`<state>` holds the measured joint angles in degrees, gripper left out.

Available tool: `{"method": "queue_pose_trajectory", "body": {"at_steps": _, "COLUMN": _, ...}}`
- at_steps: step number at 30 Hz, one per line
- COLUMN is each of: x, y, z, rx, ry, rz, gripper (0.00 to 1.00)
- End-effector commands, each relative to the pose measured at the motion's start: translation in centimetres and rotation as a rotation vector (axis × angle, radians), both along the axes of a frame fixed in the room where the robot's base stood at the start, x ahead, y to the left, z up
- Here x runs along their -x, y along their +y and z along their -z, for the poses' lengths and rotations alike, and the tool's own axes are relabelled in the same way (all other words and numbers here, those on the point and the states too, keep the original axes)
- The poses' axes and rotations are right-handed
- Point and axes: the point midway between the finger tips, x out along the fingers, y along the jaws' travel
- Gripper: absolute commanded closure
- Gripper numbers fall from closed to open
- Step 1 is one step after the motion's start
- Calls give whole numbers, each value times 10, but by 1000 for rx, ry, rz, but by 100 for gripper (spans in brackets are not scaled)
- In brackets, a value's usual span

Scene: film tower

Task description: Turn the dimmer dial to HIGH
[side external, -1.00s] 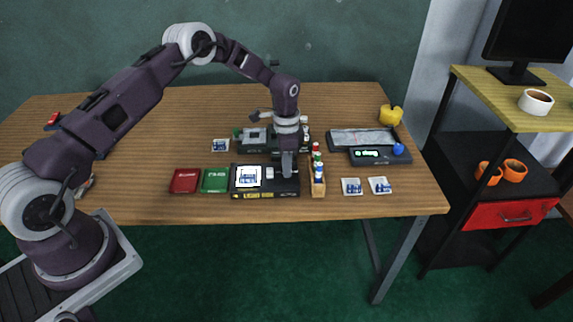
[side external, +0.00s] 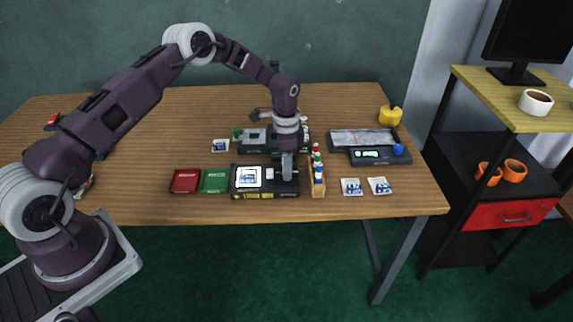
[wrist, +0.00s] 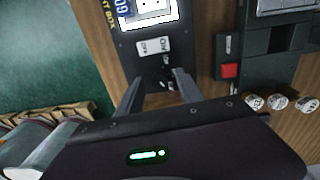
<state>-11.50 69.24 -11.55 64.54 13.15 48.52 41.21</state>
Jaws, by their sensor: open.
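A black light box (side external: 265,193) with a bright white panel sits near the front edge of the table. My gripper (side external: 287,176) points straight down over the right end of the box. In the wrist view my gripper (wrist: 158,78) is open, its two fingers on either side of a small dark area past the switch. The dimmer dial cannot be made out clearly; it is dark and partly hidden by the fingers. Its setting cannot be read.
A wooden rack of small bottles (side external: 318,188) stands close right of the box. Red (side external: 185,181) and green (side external: 215,181) cases lie to its left. A dark device (side external: 256,138) sits behind. White cards (side external: 351,187) lie to the right. The table's left side has free room.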

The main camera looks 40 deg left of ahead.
Motion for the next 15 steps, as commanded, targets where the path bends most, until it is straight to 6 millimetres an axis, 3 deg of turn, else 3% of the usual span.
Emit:
{"method": "queue_pose_trajectory", "body": {"at_steps": 9, "x": -2, "y": 1, "z": -56, "rx": -1, "ry": -4, "rz": 0, "gripper": 57}}
{"method": "queue_pose_trajectory", "body": {"at_steps": 15, "x": -2, "y": 1, "z": -71, "rx": 0, "ry": -1, "rz": 0, "gripper": 57}}
